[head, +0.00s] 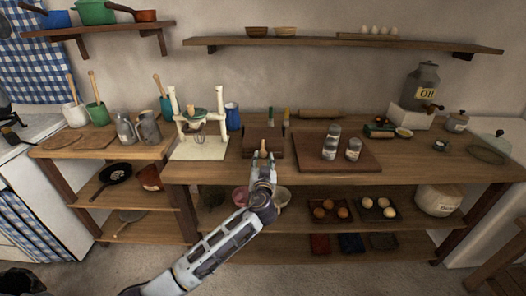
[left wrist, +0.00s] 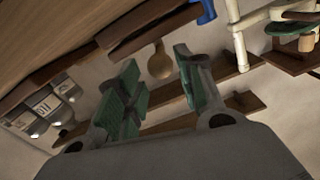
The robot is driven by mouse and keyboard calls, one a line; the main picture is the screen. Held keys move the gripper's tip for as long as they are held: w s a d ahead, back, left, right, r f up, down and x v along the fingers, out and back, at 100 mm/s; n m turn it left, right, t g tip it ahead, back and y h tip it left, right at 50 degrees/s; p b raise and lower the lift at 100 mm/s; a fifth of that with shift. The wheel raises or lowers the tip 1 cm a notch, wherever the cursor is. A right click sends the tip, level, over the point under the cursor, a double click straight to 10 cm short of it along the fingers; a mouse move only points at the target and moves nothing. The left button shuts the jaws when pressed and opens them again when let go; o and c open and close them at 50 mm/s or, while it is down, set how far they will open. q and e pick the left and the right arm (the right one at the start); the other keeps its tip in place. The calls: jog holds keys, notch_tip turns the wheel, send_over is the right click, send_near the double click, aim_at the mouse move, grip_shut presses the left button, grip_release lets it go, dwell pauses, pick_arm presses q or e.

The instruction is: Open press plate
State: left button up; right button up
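The press is a pair of dark wooden slabs on the counter; its upper plate (head: 248,145) looks lowered. A light wooden handle (head: 263,146) sticks out at its front. In the left wrist view the plate's dark edge (left wrist: 150,28) runs across the top, with the rounded handle (left wrist: 160,64) below it. My left gripper (head: 263,158) is just in front of the handle. Its two green-padded fingers (left wrist: 155,90) are spread, with the handle showing in the gap beyond them. I see no contact. My right gripper is not in view.
A cutting board (head: 362,162) with several jars (head: 330,146) is at the right. A wall shelf (head: 350,41) hangs above. The counter's front strip (head: 420,174) is mostly clear.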

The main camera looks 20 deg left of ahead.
aim_at(263, 148)
pick_arm(q)
jog(key=shift+x, duration=3.5)
grip_shut()
